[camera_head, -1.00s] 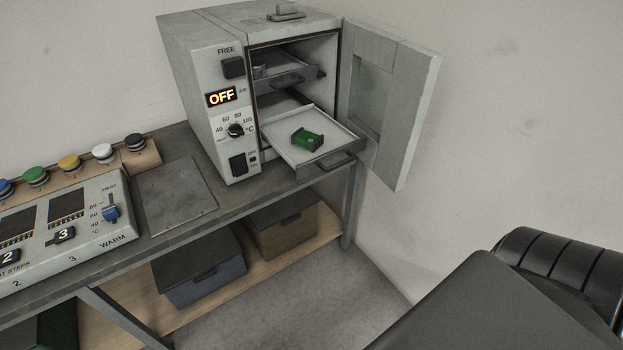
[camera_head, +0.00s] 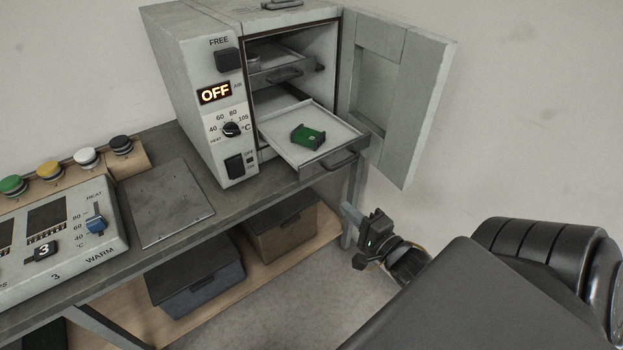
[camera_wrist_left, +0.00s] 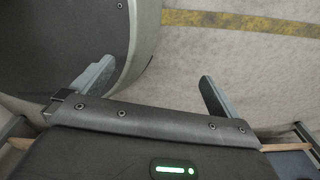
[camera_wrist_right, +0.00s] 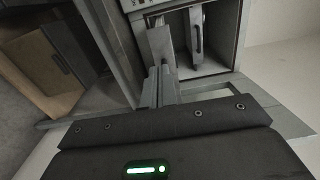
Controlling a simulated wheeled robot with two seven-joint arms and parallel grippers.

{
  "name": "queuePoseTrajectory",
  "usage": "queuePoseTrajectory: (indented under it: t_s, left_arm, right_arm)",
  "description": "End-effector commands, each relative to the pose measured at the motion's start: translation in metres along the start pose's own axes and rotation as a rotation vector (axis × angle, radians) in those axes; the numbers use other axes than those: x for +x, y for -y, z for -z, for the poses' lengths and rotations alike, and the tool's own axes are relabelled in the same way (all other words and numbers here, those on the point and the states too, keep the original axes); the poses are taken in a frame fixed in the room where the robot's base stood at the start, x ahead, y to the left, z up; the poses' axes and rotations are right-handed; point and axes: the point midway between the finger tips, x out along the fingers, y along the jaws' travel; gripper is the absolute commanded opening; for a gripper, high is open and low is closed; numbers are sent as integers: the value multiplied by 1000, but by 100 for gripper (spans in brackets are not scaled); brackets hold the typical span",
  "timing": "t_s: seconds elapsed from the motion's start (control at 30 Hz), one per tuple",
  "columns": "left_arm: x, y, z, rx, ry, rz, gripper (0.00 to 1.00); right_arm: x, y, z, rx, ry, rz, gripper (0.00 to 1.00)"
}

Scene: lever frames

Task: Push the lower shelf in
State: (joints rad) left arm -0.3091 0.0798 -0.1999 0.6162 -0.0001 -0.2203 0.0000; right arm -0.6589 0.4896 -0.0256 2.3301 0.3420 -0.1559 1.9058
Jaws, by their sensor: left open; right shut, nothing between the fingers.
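The lower shelf (camera_head: 283,136) is pulled out of the oven (camera_head: 197,95) on the bench and sticks out past its front. A green block-like part (camera_head: 308,137) lies on it, and a dark handle (camera_head: 341,161) is on its front edge. The upper shelf (camera_head: 282,67) is inside the oven. My right gripper (camera_head: 350,213) is shut and empty, below and in front of the lower shelf, apart from it. Its closed fingers (camera_wrist_right: 160,85) show in the right wrist view, pointing toward the oven. My left gripper (camera_wrist_left: 150,85) is open and empty above the floor.
The oven door (camera_head: 398,100) stands open on the right. The bench also carries a metal plate (camera_head: 162,201) and a control panel (camera_head: 65,235). Two storage boxes (camera_head: 282,232) sit on the rack below. The floor in front is clear.

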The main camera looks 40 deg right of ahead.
Motion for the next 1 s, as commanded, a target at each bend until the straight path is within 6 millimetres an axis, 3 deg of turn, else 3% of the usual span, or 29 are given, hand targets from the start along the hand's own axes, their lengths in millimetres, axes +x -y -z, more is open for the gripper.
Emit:
queuePoseTrajectory:
  t_s: [0.27, 0.7, 1.0]
  left_arm:
    - [-8, 2, 11, 0, -13, 2, 100]
    - [-29, 2, 14, 0, -17, 2, 100]
    - [-34, 2, 12, 0, -13, 2, 100]
  right_arm:
    - [30, 3, -1, -3, 3, 4, 0]
    - [116, 3, -2, -3, 4, 1, 0]
    - [140, 0, -3, -3, 5, 0, 0]
